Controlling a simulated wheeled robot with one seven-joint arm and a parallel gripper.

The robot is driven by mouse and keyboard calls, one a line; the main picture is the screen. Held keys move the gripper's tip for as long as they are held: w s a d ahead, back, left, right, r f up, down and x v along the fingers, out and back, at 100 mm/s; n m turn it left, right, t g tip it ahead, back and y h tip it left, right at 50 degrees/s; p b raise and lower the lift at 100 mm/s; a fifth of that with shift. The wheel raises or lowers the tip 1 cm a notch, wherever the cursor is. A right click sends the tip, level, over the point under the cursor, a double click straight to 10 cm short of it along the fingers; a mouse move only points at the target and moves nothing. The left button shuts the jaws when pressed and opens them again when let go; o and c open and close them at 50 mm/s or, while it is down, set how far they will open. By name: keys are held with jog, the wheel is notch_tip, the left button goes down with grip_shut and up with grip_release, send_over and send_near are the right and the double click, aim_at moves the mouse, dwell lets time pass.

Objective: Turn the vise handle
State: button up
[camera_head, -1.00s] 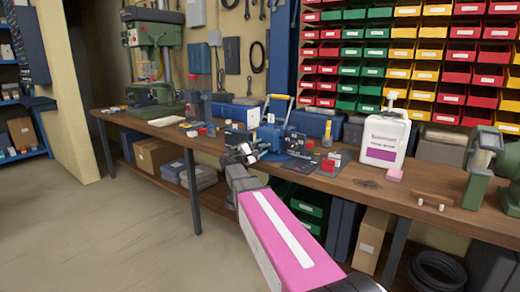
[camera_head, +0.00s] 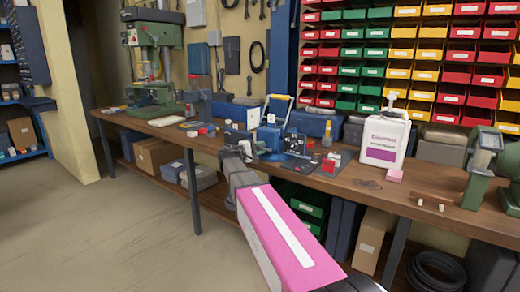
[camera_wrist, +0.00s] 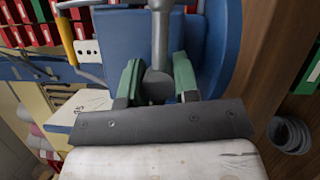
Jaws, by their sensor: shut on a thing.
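The blue vise (camera_head: 270,136) stands on the workbench left of the middle in the head view. In the wrist view its blue body (camera_wrist: 215,55) fills the upper middle. The vise handle is a grey bar (camera_wrist: 160,35) that runs down the picture to a rounded end. My gripper (camera_wrist: 158,75) has its green-padded fingers on either side of that rounded end and is shut on it. In the head view my gripper (camera_head: 242,149) is at the vise's near left side; its fingers are too small there to make out.
A green drill press (camera_head: 155,60) stands at the left. Colored bins (camera_head: 400,50) fill the back wall. Open floor (camera_head: 110,230) lies at the left.

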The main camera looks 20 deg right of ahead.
dwell(0.3)
jog(key=o, duration=0.9)
jog(key=v, duration=1)
jog(key=shift+a, duration=0.4)
jog(key=shift+s+f, duration=0.1)
